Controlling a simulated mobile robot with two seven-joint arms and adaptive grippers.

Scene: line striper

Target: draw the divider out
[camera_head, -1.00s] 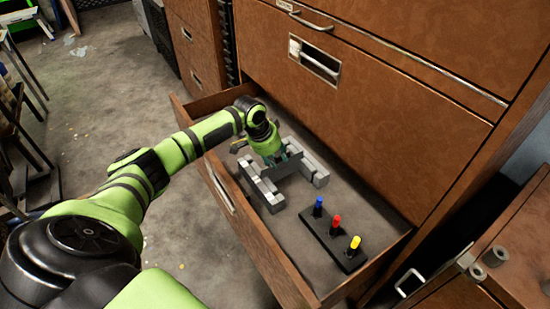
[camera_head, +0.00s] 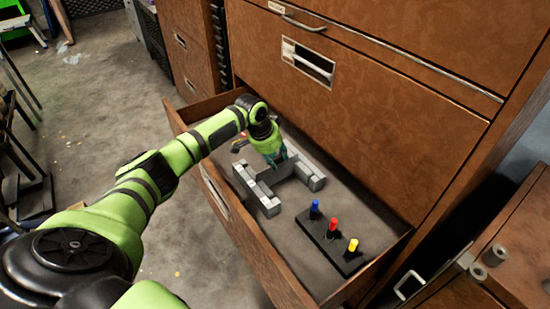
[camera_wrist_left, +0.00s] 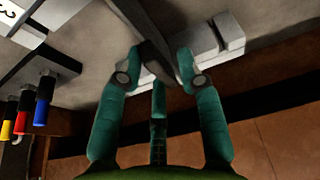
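The divider (camera_head: 283,174) is a dark grey plate standing between two pale grey slotted block rails in the open drawer (camera_head: 345,205). One rail (camera_head: 258,190) is near the drawer front, the other (camera_head: 309,175) nearer the cabinet. My left gripper (camera_head: 277,160) is right above the divider, pointing down. In the left wrist view the teal fingers (camera_wrist_left: 159,62) stand apart on either side of the divider (camera_wrist_left: 150,35). I cannot tell whether they touch it. The divider's lower part is hidden. My right gripper is out of view.
In the drawer, a dark block (camera_head: 330,238) holds blue, red and yellow pegs to the right of the rails. A small tool (camera_head: 240,143) lies behind my left wrist. The cabinet front (camera_head: 370,110) rises close behind. Bare drawer floor lies around the rails.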

